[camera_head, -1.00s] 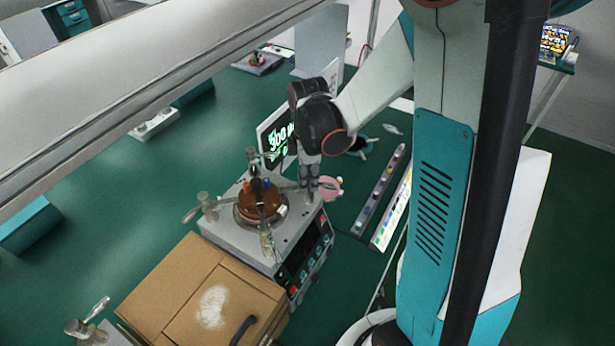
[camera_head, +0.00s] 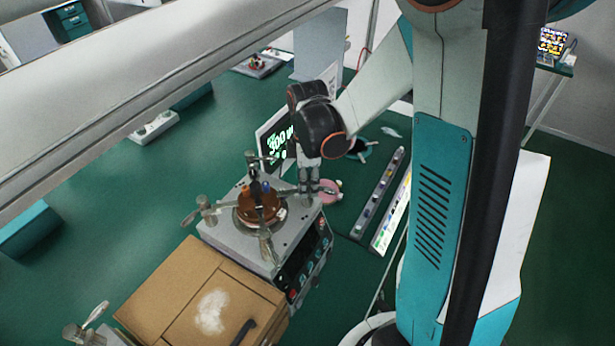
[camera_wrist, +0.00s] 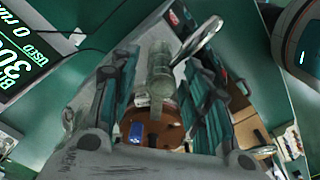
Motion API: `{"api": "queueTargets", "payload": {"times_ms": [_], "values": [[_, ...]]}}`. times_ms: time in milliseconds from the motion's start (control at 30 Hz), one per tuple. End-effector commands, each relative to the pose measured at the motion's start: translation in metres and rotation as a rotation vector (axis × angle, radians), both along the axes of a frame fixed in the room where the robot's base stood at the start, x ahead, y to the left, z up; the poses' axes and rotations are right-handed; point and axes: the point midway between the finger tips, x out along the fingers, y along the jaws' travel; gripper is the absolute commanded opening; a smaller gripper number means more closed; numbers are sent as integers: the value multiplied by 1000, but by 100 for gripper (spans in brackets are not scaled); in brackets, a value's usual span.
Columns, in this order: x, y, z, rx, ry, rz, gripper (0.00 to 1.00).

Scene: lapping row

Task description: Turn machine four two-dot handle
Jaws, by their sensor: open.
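The lapping machine (camera_head: 222,232) is a grey box with a round brown plate (camera_head: 252,212) on top. Several metal handles on short posts stand around the plate, one at the left (camera_head: 203,210) and one at the front (camera_head: 266,245). My gripper (camera_head: 310,188) points down over the machine's back right corner. In the wrist view, my open gripper (camera_wrist: 155,95) has a finger on each side of a metal post (camera_wrist: 160,75). A shiny handle lever (camera_wrist: 203,38) slants up right from that post. I cannot make out dot marks. Contact with the post cannot be told.
A lit display (camera_head: 276,138) stands just behind the machine. A brown box (camera_head: 190,295) adjoins its front left. A pink round item (camera_head: 328,192) and a long strip with several small pieces (camera_head: 380,195) lie to the right. The green bench at left is mostly clear.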

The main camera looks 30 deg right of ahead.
Motion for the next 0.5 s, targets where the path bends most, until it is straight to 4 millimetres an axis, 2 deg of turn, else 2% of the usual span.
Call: {"api": "queueTargets", "payload": {"times_ms": [167, 267, 500], "values": [[-1, 0, 10, 0, 1, 0, 43], [-1, 0, 25, 0, 1, 0, 43], [-1, 0, 72, 0, 0, 0, 43]]}}
